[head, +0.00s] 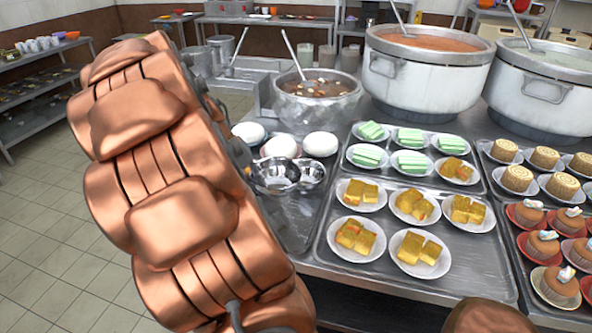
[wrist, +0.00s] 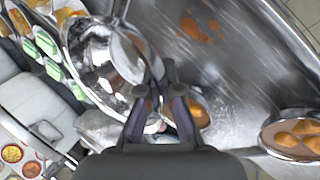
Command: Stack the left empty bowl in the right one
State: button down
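Two shiny metal bowls sit close together in the head view, just right of my copper arm. The left bowl (head: 275,173) looks larger and overlaps the near side of the right bowl (head: 312,174). In the wrist view one metal bowl (wrist: 95,60) fills the upper left, close to the camera and empty. My gripper (wrist: 160,82) has its dark fingers nearly together at that bowl's rim, and it appears shut on it. My arm hides the gripper in the head view. I cannot clearly make out the right bowl in the wrist view.
White rounded buns (head: 320,144) lie just behind the bowls. A soup pot with a ladle (head: 318,100) stands farther back. To the right is a tray (head: 330,262) of plated cakes. Large stockpots (head: 425,80) stand at the back right.

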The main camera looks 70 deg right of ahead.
jog(key=w+d+f+p, duration=0.1)
jog(key=d+p, duration=0.1)
jog(key=d, duration=1.3)
jog(key=shift+w+f+p, duration=0.2)
jog(key=shift+w+p, duration=0.15)
jog(key=shift+p, duration=0.05)
jog(key=shift+d+f+p, duration=0.15)
jog(key=shift+f+p, duration=0.35)
jog(key=shift+f, duration=1.35)
jog(key=c, duration=1.3)
grip_release()
jog(key=shift+b+v, duration=1.1)
jog(key=shift+v, duration=4.95)
